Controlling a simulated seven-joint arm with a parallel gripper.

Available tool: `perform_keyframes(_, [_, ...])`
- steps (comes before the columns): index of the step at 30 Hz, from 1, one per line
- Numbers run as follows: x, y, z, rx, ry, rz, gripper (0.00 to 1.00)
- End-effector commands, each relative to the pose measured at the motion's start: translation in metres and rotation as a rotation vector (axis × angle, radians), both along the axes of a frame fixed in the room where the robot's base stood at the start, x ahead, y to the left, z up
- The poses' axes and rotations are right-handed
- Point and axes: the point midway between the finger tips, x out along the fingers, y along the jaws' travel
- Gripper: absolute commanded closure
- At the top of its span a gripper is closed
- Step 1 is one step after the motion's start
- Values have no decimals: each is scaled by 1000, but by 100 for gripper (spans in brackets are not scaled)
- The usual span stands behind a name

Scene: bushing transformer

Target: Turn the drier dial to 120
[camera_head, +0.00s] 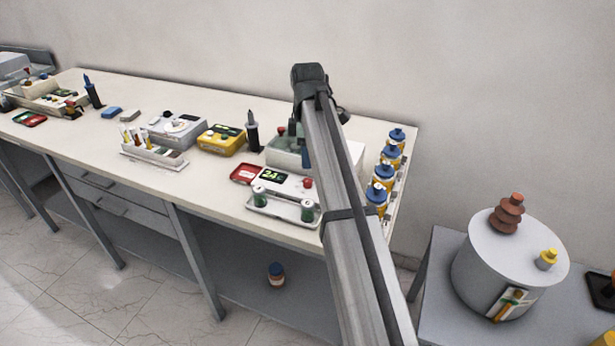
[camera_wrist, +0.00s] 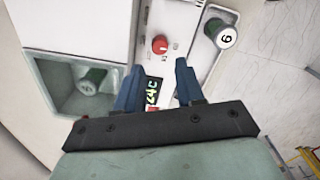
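The drier is a white unit with a dark display (camera_head: 272,177) reading about 24C, and the display also shows in the wrist view (camera_wrist: 152,92). Its red dial (camera_wrist: 160,44) sits beside the display, with small marks around it, too small to read. The dial also shows in the head view (camera_head: 308,183), just left of my arm. My gripper (camera_wrist: 160,66) is open and empty, its two blue fingers pointing toward the dial. The dial lies beyond the fingertips in the wrist view, roughly centred between them; contact is not visible. In the head view my arm largely hides the gripper.
A tray with green-and-white cylinders (camera_head: 260,196) lies along the drier's front; one cylinder marked 6 (camera_wrist: 225,38) is right of the dial. A grey recess (camera_wrist: 60,72) holds another cylinder. Blue-capped bottles (camera_head: 384,172) line the table's right end. A yellow device (camera_head: 222,141) stands left.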

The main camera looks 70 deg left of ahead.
Motion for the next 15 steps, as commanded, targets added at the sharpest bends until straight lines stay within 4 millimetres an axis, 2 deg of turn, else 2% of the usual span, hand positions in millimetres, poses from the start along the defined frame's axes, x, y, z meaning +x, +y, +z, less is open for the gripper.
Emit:
perform_keyframes(1, [0,-1,-11,-2,1,0,62])
perform_keyframes(6, [0,-1,-39,-1,0,0,62])
perform_keyframes(15, [0,0,-71,0,0,0,62])
